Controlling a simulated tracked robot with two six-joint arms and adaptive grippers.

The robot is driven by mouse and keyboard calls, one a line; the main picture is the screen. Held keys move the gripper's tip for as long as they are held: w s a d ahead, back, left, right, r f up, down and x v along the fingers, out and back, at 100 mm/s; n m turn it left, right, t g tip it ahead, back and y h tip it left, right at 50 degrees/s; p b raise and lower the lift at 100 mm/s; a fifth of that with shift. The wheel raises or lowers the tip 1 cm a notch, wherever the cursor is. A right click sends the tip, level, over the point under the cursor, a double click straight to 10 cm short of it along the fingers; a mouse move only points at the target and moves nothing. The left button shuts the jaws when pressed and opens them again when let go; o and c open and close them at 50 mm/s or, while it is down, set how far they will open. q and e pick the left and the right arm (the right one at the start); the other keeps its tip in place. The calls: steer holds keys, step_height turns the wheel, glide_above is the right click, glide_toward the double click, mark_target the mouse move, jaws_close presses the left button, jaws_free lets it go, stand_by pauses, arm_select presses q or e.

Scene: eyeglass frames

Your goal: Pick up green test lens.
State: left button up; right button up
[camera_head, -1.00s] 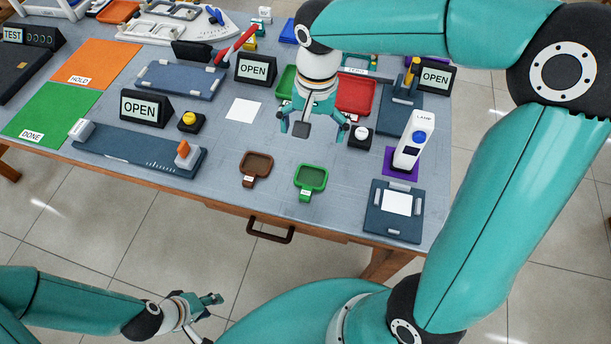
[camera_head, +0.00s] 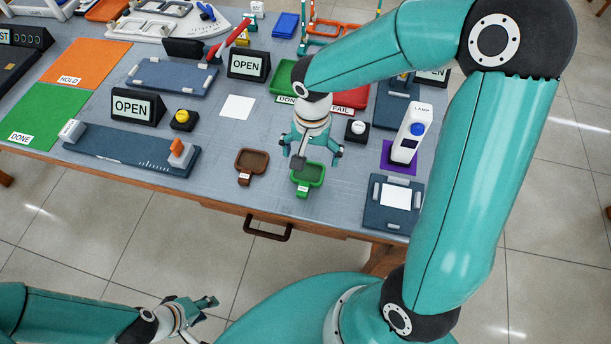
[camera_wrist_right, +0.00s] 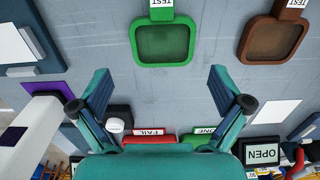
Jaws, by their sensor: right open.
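The green test lens (camera_head: 308,174) lies flat on the table near its front edge, its labelled handle toward the edge. It also shows in the right wrist view (camera_wrist_right: 163,42), ahead of and between the fingers. My right gripper (camera_head: 311,156) is open and empty, just behind and above the lens; in the right wrist view its two fingers (camera_wrist_right: 160,92) are spread wide, apart from the lens. A brown test lens (camera_head: 252,160) lies to the left of the green one. My left gripper (camera_head: 211,302) is low, off the table's front; its jaw state is unclear.
A lamp (camera_head: 411,133) on a purple pad and a blue tray with a white card (camera_head: 396,195) stand to the right. Green and red trays (camera_head: 350,98) lie behind the right gripper. A yellow button (camera_head: 182,116) and a long blue fixture (camera_head: 110,147) are left.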

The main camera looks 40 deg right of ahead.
mark_target(309, 170)
steer(key=f, duration=0.4)
steer(key=shift+a+f, duration=0.25)
steer(key=shift+a, duration=0.05)
steer(key=c, duration=1)
